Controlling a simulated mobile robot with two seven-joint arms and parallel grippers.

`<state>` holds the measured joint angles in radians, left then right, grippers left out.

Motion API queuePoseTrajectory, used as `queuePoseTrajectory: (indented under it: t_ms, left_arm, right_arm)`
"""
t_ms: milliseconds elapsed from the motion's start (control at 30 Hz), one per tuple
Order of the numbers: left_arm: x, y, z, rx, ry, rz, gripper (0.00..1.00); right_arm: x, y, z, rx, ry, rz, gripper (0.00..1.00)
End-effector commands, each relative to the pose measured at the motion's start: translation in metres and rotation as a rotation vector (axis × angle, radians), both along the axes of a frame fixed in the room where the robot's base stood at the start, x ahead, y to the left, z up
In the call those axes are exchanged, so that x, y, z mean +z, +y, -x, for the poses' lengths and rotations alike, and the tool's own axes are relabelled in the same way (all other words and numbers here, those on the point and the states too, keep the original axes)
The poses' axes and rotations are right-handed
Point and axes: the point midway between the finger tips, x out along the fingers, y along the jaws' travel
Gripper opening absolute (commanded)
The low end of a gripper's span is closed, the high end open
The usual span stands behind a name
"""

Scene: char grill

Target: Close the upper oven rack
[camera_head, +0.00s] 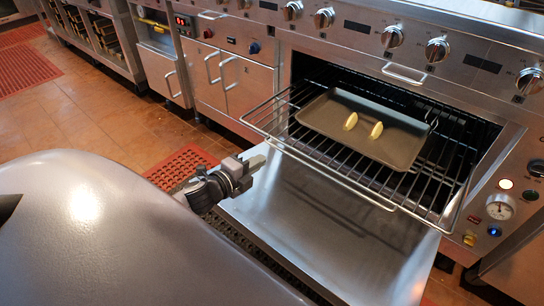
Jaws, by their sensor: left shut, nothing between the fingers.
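The upper oven rack (296,150) is a wire grid pulled part of the way out of the oven. A grey tray (335,108) with two yellow wedge-shaped pieces (363,126) lies on it. The oven door (300,225) is folded down below the rack. My left gripper (256,162) is shut and empty, to the left of the rack's front left corner and a little below it in the picture. A gap shows between the fingertips and the rack. My right gripper is not in view.
A steel control panel with knobs (437,49) runs above the oven. A gauge and buttons (499,207) are on the right side. Cabinets with handles (228,80) stand to the left. Red mats (182,166) lie on the tiled floor.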

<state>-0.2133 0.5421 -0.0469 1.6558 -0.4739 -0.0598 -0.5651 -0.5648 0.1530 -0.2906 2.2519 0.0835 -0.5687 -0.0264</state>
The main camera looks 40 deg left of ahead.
Motion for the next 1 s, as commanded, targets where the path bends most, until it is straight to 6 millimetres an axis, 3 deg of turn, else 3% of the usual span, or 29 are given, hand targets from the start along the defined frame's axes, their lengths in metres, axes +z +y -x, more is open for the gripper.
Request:
queuePoseTrajectory:
  t_ms: [400,1000]
  left_arm:
    - [-0.011,-0.002,-0.052,0.000,-0.001,0.001,0.00]
    - [-0.013,-0.002,-0.062,0.000,0.001,0.002,0.00]
  right_arm:
    - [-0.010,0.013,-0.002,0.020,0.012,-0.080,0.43]
    - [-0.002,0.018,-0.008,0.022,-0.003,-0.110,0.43]
